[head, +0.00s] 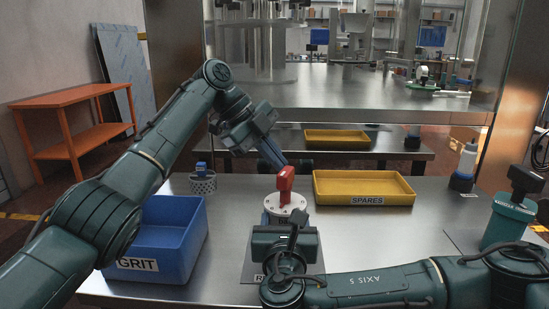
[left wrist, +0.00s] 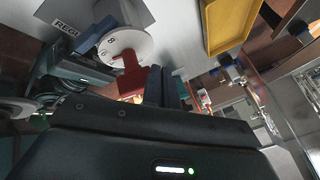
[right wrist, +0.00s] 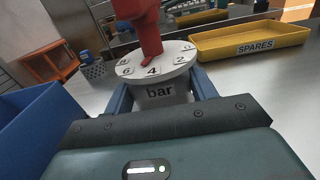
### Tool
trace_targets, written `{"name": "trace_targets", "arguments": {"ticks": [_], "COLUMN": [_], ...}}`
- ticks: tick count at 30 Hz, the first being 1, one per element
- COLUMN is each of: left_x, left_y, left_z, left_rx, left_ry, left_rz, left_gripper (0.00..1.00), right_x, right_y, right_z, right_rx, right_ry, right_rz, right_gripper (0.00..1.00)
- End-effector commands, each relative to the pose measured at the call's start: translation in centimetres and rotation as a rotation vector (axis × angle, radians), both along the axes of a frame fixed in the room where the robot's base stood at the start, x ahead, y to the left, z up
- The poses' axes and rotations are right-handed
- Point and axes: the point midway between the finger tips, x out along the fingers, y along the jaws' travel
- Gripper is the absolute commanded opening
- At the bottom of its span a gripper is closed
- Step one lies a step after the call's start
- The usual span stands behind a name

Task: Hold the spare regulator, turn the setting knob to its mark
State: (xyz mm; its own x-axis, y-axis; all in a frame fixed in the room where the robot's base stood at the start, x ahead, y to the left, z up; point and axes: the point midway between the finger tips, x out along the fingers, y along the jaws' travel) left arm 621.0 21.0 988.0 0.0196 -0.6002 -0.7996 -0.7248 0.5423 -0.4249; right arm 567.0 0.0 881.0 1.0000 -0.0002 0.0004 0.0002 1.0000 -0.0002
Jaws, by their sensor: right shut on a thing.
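The spare regulator has a white numbered dial (right wrist: 158,62) marked "bar" and a red setting knob (head: 285,183) on top. My right gripper (head: 285,228) is shut around the body below the dial; its blue fingers flank the body (right wrist: 160,94) in the right wrist view. There a narrow red tip lies by the 4; I cannot tell if it is pointer or mark. My left gripper (head: 275,158) is above and beside the knob, its fingers (left wrist: 165,85) close together. In the left wrist view the knob (left wrist: 130,75) is left of these fingers, very near; contact is unclear.
A blue GRIT bin (head: 160,240) stands left, a yellow SPARES tray (head: 350,199) behind right. A perforated grey cup (head: 202,183) is behind the bin. Bare steel tabletop lies between.

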Motion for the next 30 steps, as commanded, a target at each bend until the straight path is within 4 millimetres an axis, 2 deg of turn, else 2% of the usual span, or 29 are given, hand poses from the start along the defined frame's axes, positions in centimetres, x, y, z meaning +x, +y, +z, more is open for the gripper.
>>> {"name": "trace_targets", "arguments": {"ticks": [30], "left_x": [0.1], "left_y": [-0.32], "left_z": [0.08], "left_rx": [-0.002], "left_ry": [-0.001], "left_rz": [-0.071], "left_gripper": [0.0], "right_x": [-0.03], "right_y": [0.04], "right_z": [-0.1], "right_rx": [0.0], "right_ry": [0.003], "right_rz": [0.002], "right_gripper": [0.25]}}
